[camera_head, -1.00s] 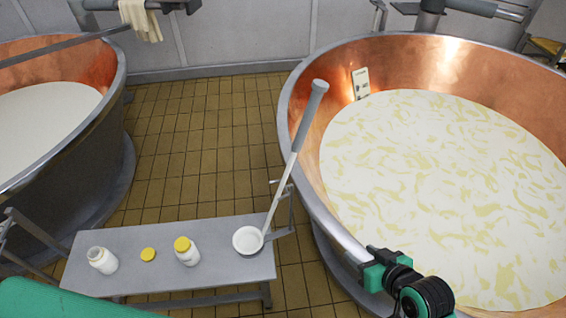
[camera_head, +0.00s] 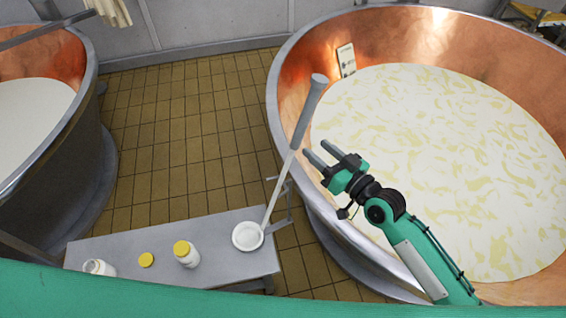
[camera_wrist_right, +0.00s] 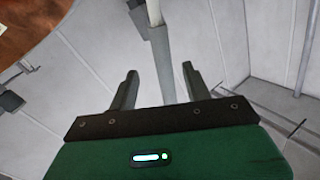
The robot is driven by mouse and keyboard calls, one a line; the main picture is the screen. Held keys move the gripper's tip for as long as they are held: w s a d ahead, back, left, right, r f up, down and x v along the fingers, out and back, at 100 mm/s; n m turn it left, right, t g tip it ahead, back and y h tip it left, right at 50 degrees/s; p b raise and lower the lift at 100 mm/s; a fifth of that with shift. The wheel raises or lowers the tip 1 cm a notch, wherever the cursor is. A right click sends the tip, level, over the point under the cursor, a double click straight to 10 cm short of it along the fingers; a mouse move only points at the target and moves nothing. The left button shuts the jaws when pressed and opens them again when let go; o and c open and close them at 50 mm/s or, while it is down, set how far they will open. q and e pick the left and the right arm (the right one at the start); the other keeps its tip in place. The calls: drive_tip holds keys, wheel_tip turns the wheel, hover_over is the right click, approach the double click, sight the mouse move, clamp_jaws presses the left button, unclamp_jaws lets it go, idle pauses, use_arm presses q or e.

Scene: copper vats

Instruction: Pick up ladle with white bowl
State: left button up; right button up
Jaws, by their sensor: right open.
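The ladle stands tilted, its white bowl (camera_head: 247,237) on the right end of the grey bench and its long shaft rising to a thick grey grip (camera_head: 309,112). My right gripper (camera_head: 314,149) is open and empty, over the near edge of the right vat. Its fingers point up and left toward the lower part of the grip, just right of it in the head view. In the right wrist view the ladle's grey grip (camera_wrist_right: 162,62) shows between the two spread fingers (camera_wrist_right: 158,78); how far beyond them it lies is unclear. My left gripper is not in view.
The grey bench (camera_head: 215,268) also holds a yellow-lidded bottle (camera_head: 187,254), a loose yellow lid (camera_head: 146,260) and an open white bottle (camera_head: 98,267), partly hidden. A copper vat (camera_head: 295,72) of pale liquid stands close at right, another (camera_head: 72,115) at left. Tiled floor lies between.

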sight(299, 134)
drive_tip(key=p+x, duration=0.3)
drive_tip(key=x, duration=0.4)
drive_tip(key=shift+a+r, duration=0.1)
drive_tip(key=shift+a, duration=0.15)
drive_tip(key=shift+w+a, duration=0.15)
drive_tip(key=shift+w, duration=0.1)
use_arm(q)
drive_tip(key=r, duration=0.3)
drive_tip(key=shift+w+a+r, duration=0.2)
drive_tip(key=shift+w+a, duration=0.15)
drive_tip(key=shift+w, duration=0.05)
use_arm(e)
clamp_jaws()
